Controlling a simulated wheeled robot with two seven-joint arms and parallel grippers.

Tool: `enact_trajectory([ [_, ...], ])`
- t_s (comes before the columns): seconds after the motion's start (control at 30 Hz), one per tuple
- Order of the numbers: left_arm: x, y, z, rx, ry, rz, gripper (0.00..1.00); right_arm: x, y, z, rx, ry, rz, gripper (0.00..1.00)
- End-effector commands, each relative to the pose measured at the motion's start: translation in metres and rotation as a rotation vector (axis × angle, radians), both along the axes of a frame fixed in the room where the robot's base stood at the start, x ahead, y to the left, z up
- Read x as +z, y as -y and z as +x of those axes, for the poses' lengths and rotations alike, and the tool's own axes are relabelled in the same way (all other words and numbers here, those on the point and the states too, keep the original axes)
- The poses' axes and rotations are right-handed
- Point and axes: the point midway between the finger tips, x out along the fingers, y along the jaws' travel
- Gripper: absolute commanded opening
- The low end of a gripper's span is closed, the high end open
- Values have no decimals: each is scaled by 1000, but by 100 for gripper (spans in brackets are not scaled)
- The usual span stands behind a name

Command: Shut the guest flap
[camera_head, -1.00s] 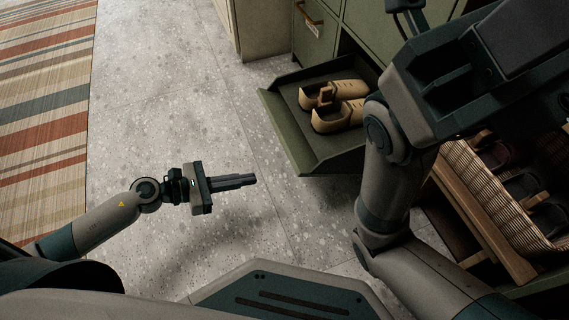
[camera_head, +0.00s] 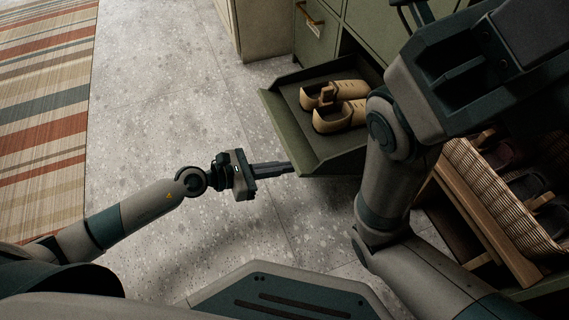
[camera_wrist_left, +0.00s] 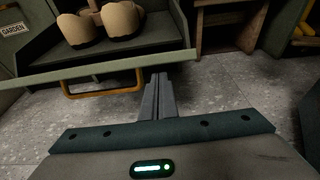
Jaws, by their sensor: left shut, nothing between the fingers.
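The guest flap (camera_head: 282,122) is a green tray-like front that hangs open, tilted out from the green cabinet. A pair of tan shoes (camera_head: 336,104) sits on it. In the left wrist view the flap's edge (camera_wrist_left: 100,67) crosses the upper left, with a yellow handle (camera_wrist_left: 98,84) under it. No label shows on this flap. My left gripper (camera_head: 288,168) is shut and empty, with its fingertips close to the flap's near left corner. In the left wrist view the fingertips (camera_wrist_left: 161,78) are just below the flap's edge; I cannot tell whether they touch. My right gripper is out of view.
My right arm fills the right side. A wicker basket (camera_head: 495,190) with dark shoes stands on a wooden rack (camera_head: 478,222) at the right. A closed green front (camera_head: 315,28) with a handle and label is behind. Bare speckled floor (camera_head: 170,110) and a striped rug (camera_head: 45,120) lie left.

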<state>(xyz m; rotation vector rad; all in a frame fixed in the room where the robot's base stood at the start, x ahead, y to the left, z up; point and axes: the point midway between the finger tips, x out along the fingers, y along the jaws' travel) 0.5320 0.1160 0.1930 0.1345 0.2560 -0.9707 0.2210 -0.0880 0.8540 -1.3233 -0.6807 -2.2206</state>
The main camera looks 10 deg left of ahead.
Motion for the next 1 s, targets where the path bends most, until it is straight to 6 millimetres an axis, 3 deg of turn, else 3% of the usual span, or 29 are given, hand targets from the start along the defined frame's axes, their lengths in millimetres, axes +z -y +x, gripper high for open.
enact_trajectory([
  [0.57,7,3,2,1,0,2,0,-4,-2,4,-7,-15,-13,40],
  [1.0,20,-2,5,1,-15,23,0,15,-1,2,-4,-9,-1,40],
])
